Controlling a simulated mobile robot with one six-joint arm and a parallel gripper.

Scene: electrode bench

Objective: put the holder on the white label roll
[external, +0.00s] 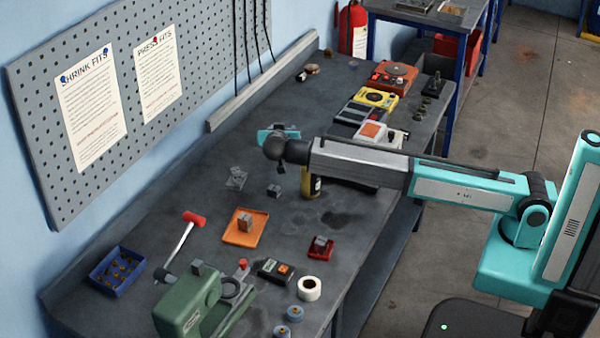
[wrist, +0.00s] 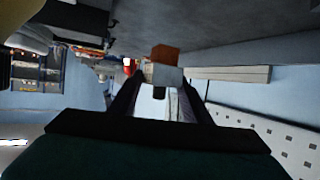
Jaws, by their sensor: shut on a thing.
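The white label roll (external: 309,288) lies near the bench's front edge, at the lower middle of the external view. My gripper (external: 275,137) is well above and behind it, over the far middle of the bench. In the wrist view my gripper (wrist: 162,98) is shut on a small grey block with an orange-brown block at its end, apparently the holder (wrist: 165,75). In the external view the wrist and arm hide most of the held holder. The roll cannot be made out in the wrist view.
Similar blocks stand on an orange tray (external: 240,238), on a red tray (external: 323,253) and bare on the bench (external: 274,191). A black-and-orange meter (external: 275,270), blue-grey spools (external: 294,313) and a green vise (external: 188,308) are near the roll. A bottle (external: 312,188) stands under my arm.

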